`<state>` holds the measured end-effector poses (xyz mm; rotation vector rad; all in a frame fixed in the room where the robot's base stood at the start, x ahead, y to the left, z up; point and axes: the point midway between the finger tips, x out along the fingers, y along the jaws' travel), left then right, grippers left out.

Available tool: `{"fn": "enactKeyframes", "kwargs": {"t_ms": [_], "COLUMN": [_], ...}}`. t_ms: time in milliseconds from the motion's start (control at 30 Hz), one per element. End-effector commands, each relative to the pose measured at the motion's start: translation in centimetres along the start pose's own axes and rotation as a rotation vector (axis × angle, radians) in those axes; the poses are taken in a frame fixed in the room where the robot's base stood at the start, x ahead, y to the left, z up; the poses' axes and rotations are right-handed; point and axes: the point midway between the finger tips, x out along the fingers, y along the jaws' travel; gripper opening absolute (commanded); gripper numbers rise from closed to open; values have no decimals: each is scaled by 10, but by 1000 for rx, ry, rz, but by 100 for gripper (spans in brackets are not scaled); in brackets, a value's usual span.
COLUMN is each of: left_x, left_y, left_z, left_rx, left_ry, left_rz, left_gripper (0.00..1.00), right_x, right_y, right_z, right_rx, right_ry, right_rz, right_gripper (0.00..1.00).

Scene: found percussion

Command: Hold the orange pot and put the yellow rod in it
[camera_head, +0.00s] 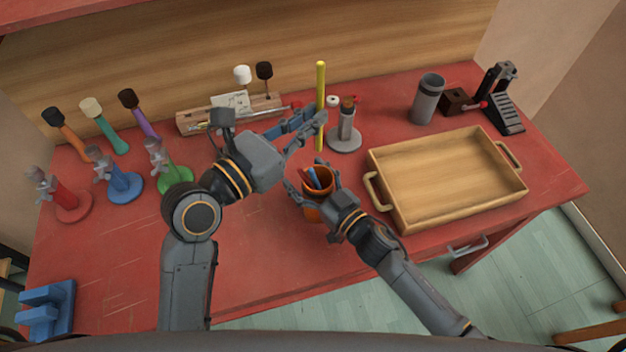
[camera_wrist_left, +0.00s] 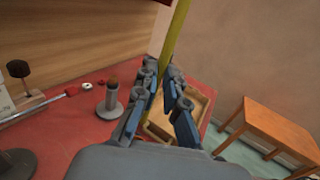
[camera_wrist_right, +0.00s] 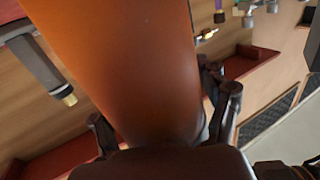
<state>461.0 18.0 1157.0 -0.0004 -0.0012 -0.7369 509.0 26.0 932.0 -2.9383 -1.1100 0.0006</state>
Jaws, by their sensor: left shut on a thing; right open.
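The yellow rod (camera_head: 320,82) stands roughly upright in my left gripper (camera_head: 317,122), which is shut on it. In the left wrist view the rod (camera_wrist_left: 176,32) rises between the blue-padded fingers. The orange pot (camera_head: 316,208) is at the table's front middle, below and in front of the left gripper. It holds several thin coloured items. My right gripper (camera_head: 309,183) is open with its fingers around the pot. In the right wrist view the pot (camera_wrist_right: 125,65) fills the space between the fingers; whether they touch it I cannot tell.
A wooden tray (camera_head: 443,190) lies right of the pot. A grey cup (camera_head: 428,98) stands further right. Coloured stands and mallets line the left and back. The red table (camera_head: 262,262) is clear at the front.

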Motion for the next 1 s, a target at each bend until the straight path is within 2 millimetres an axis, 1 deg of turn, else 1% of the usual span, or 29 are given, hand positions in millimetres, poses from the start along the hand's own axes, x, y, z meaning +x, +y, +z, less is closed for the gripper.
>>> {"fn": "enactKeyframes", "kwargs": {"t_ms": [167,200,367,400,467,500,867,1000], "left_x": [0,0,0,0,0,0,0,0], "left_y": [0,0,0,0,0,0,0,0], "left_z": [0,0,0,0,0,0,0,0], "left_rx": [0,0,0,0,0,0,0,0], "left_ry": [0,0,0,0,0,0,0,0], "left_rz": [0,0,0,0,0,0,0,0], "left_gripper": [0,0,0,0,0,0,0,0], "right_x": [0,0,0,0,0,0,0,0], "right_y": [0,0,0,0,0,0,0,0], "right_z": [0,0,0,0,0,0,0,1], "right_rx": [0,0,0,0,-1,-1,-1,-1], "right_ry": [0,0,0,0,0,0,-1,-1], "right_rz": [0,0,0,0,0,0,0,0], "right_gripper": [76,74,41,33,21,18,10,8]}}
